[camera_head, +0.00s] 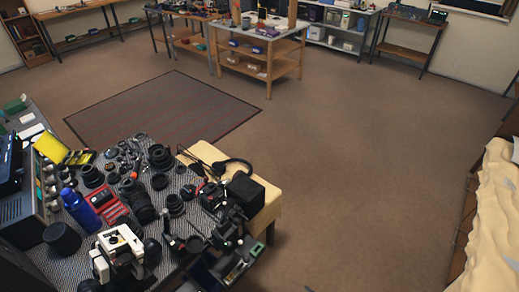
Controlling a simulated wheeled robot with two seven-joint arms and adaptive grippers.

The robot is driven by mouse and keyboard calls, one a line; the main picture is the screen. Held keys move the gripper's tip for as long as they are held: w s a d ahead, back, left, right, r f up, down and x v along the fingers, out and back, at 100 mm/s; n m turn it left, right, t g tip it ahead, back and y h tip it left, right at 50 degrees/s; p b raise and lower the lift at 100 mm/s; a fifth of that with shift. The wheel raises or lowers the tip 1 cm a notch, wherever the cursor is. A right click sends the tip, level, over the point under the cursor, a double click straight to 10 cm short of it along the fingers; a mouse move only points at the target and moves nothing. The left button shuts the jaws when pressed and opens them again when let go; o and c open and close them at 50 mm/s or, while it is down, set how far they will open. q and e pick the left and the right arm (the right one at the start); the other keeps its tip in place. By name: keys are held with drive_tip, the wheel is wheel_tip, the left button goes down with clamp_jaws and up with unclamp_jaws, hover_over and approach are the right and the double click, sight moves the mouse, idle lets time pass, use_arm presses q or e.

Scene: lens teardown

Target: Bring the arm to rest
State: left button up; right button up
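Neither of my grippers can be clearly made out in the head view, and no arm of mine clearly enters the picture. The crowded workbench (68,266) with a grey textured top stands at the lower left. Black lens parts (160,157) and rings lie over it, several of them close together. A white and black device (120,250) stands near its front edge. Dark camera-like pieces (222,200) lie at its right side. I cannot tell what each small dark part is.
A blue bottle (79,208), a red case (107,203) and a yellow box (51,147) stand on the bench's left. A black box (245,194) is at its right end. A cream-covered surface (492,225) runs along the right edge. The brown floor (350,150) between is clear.

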drive_tip(key=s+d+f+m+g+h+p, duration=0.1)
drive_tip(key=s+d+f+m+g+h, duration=0.2)
drive_tip(key=s+d+f, duration=0.35)
drive_tip(key=s+d+f+m+g+h+p, duration=0.1)
drive_tip(key=s+d+f+m+g+h, duration=0.2)
drive_tip(key=s+f, duration=0.65)
use_arm(q)
drive_tip(key=r, duration=0.1)
drive_tip(key=w+r+p, duration=0.1)
drive_tip(key=r, duration=0.2)
drive_tip(key=shift+w+p, duration=0.25)
drive_tip(key=shift+p, duration=0.05)
use_arm(e)
drive_tip(key=s+d+f+m+g, duration=0.1)
drive_tip(key=s+f+g, duration=0.1)
drive_tip(key=s, duration=0.7)
drive_tip(key=s+d+f+m+g+h, duration=0.1)
drive_tip(key=s+f, duration=0.4)
drive_tip(key=s, duration=0.5)
drive_tip(key=s+d+f+m+g, duration=0.2)
drive_tip(key=s+f+m+g, duration=0.1)
drive_tip(key=s, duration=0.6)
drive_tip(key=shift+s+d+f+g, duration=0.3)
drive_tip(key=shift+d+f+g, duration=0.1)
